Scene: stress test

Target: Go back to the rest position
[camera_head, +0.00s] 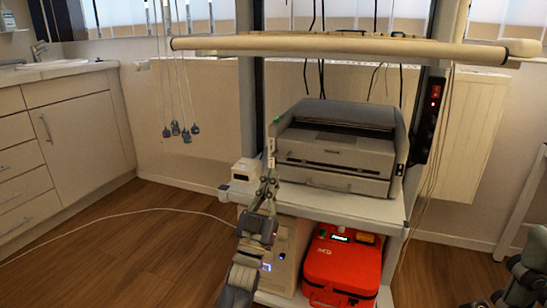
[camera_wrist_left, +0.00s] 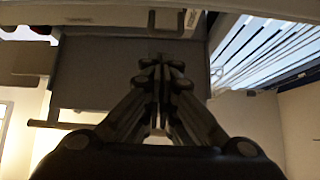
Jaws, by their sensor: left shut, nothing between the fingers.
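My left gripper (camera_head: 269,182) reaches up from the bottom middle of the head view, in front of the equipment cart. Its fingers are shut and nothing shows between them. In the left wrist view the fingertips (camera_wrist_left: 160,62) are together, with the cart's structure behind them. Part of my right arm shows at the lower right edge of the head view; the state of its gripper cannot be made out.
The cart holds a grey printer (camera_head: 335,148) on its upper shelf (camera_head: 375,209) and a red case (camera_head: 342,265) below. Cables hang on both sides, and one lies across the floor. A cabinet (camera_head: 75,135) stands left; floor (camera_head: 120,245) before it is mostly clear.

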